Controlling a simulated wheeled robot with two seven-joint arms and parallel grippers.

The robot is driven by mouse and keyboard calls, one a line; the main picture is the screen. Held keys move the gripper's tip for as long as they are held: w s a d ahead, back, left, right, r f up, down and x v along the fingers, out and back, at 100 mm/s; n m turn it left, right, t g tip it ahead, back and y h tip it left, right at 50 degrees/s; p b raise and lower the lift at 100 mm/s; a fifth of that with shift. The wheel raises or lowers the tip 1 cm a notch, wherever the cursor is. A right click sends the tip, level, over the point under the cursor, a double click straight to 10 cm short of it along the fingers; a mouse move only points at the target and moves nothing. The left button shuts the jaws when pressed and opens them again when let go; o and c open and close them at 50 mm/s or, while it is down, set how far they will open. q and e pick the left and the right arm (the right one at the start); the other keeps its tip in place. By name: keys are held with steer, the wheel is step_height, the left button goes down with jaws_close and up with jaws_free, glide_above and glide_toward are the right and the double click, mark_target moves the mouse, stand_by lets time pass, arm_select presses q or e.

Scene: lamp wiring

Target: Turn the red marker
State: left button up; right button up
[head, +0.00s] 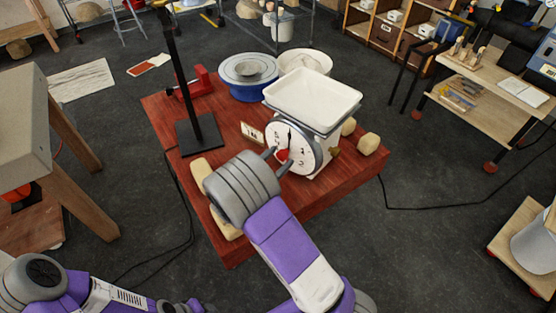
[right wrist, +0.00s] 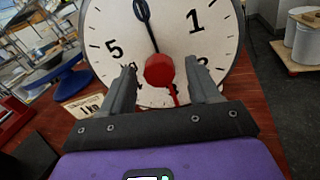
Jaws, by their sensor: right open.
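The red marker is a round red knob (right wrist: 159,70) with a thin red pointer at the centre of the scale's white dial (right wrist: 110,38). In the right wrist view the pointer hangs down and slightly right, while a black needle points up near 0. The knob also shows in the head view (head: 282,155). My right gripper (right wrist: 164,80) is open, with one finger on each side of the knob and visible gaps between. I cannot tell how deep the fingertips reach. The scale (head: 325,130) carries a white tray (head: 313,98). My left gripper is not in view.
The scale stands on a red wooden table (head: 240,215). A small "1 kg" card (head: 252,133) stands left of the dial. A black stand (head: 198,130), a blue turntable (head: 248,88), a white bowl (head: 305,63) and pale lumps (head: 369,143) are around it.

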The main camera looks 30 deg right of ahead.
steer(key=shift+w+d, duration=0.1)
steer(key=shift+d, duration=0.1)
steer(key=shift+c, duration=0.2)
jaws_close()
